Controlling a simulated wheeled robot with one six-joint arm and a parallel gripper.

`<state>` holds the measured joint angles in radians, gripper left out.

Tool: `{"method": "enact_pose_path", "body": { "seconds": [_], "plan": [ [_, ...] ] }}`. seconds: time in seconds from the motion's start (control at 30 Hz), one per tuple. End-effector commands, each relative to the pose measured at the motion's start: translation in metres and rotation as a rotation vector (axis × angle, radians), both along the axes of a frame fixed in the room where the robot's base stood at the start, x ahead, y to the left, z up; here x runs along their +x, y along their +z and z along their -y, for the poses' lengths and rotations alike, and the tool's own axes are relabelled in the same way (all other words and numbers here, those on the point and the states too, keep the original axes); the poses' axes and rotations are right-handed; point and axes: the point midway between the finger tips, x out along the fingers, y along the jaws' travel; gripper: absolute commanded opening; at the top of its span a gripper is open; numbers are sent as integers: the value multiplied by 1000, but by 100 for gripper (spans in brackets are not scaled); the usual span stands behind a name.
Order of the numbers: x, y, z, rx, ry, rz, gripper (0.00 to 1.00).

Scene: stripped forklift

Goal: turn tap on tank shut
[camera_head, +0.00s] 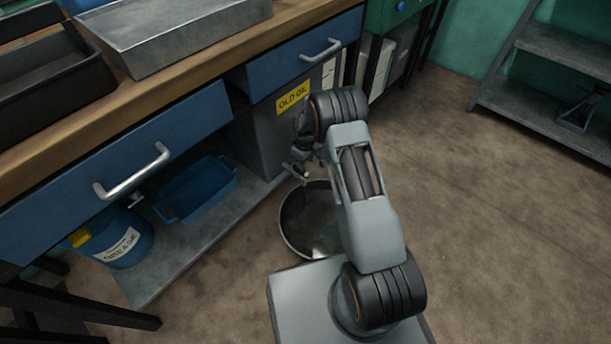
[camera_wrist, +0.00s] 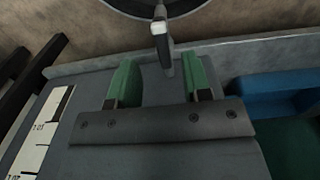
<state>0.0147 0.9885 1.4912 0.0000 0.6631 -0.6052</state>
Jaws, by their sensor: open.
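The grey tank (camera_head: 262,135) with a yellow "OLD OIL" label stands under the workbench in the head view. Its tap (camera_head: 299,172) sticks out low on the front, above a round dark pan (camera_head: 320,222) on the floor. In the wrist view the tap (camera_wrist: 161,38) shows as a pale lever and a dark stem in front of the grey tank face (camera_wrist: 150,158). My gripper (camera_wrist: 161,80) is open, its green fingers to either side of the tap's line. The tap's lever lies beyond the fingertips; I cannot tell whether they touch the stem.
A blue bin (camera_head: 200,188) and a blue labelled bucket (camera_head: 124,245) stand left of the tank on the low shelf (camera_head: 190,262). The workbench's blue drawers (camera_head: 120,165) overhang this space. Open floor (camera_head: 490,220) lies to the right.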

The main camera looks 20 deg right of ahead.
Motion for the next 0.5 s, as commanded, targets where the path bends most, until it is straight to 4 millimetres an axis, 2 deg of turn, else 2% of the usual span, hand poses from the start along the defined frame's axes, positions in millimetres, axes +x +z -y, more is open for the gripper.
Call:
{"method": "enact_pose_path", "body": {
  "seconds": [0.03,0.2,0.5],
  "plan": [
    [0,-15,0,0,0,0,45],
    [0,-44,0,-1,-1,-1,45],
    [0,-74,0,0,-1,0,45]
  ]
}}
